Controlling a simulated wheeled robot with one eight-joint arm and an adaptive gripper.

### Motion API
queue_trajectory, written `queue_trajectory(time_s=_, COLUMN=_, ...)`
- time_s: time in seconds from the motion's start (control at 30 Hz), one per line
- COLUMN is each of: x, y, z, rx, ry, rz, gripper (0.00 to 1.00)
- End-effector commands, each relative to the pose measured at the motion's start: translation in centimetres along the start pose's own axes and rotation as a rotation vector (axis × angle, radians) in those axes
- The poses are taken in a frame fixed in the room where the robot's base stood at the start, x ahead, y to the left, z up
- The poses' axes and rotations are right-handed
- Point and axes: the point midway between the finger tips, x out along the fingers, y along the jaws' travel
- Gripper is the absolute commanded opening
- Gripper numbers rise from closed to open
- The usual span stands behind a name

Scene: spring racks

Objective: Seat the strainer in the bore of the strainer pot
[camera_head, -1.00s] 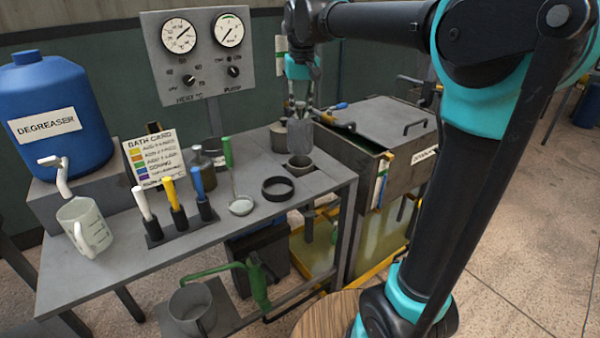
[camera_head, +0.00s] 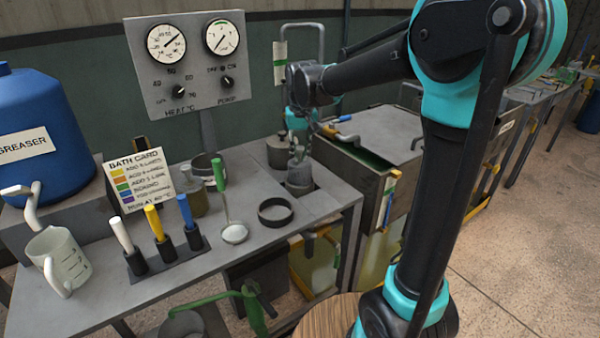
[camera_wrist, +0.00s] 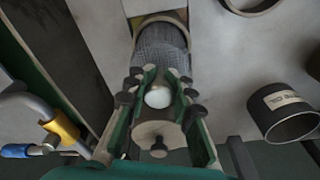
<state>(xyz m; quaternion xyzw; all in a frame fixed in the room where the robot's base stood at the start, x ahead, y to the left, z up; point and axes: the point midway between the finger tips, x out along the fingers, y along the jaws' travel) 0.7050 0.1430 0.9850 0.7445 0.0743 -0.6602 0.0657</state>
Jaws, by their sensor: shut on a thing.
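The strainer is a grey mesh cylinder (camera_wrist: 163,46) held upright below my gripper (camera_head: 298,138). In the wrist view my gripper's green-and-grey fingers (camera_wrist: 158,88) are shut on its top, around a pale round knob. The strainer (camera_head: 298,168) also shows in the head view, directly over the strainer pot (camera_head: 300,188), a short grey cylinder at the bench's right end. Its lower end appears to be within the pot's rim (camera_wrist: 150,19). The far side of the bore is hidden by the mesh, and I cannot tell how deep the strainer sits.
A grey knobbed pot (camera_head: 279,152) stands close behind. A black ring (camera_head: 275,212) and a ladle (camera_head: 233,232) lie to the left. The lidded tank (camera_head: 370,140) with handles is right of the bench. A labelled can (camera_wrist: 290,114) stands off to the side.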

Motion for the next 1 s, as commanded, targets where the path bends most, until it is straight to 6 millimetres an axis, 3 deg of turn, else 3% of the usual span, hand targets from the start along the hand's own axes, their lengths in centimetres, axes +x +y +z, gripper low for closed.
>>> queue_trajectory(time_s=0.1, x=2.0, y=0.0, z=0.1, rx=0.0, ry=0.001, rz=0.0, gripper=0.0)
queue_trajectory(time_s=0.5, x=6.1, y=0.0, z=0.6, rx=0.0, ry=0.002, rz=0.0, gripper=0.0)
queue_trajectory(time_s=0.8, x=6.7, y=0.0, z=0.7, rx=0.0, ry=0.002, rz=0.0, gripper=0.0)
queue_trajectory(time_s=0.83, x=6.7, y=0.0, z=0.7, rx=0.0, ry=0.002, rz=0.0, gripper=0.24)
queue_trajectory(time_s=1.0, x=6.7, y=0.0, z=0.8, rx=0.0, ry=0.001, rz=0.0, gripper=0.44)
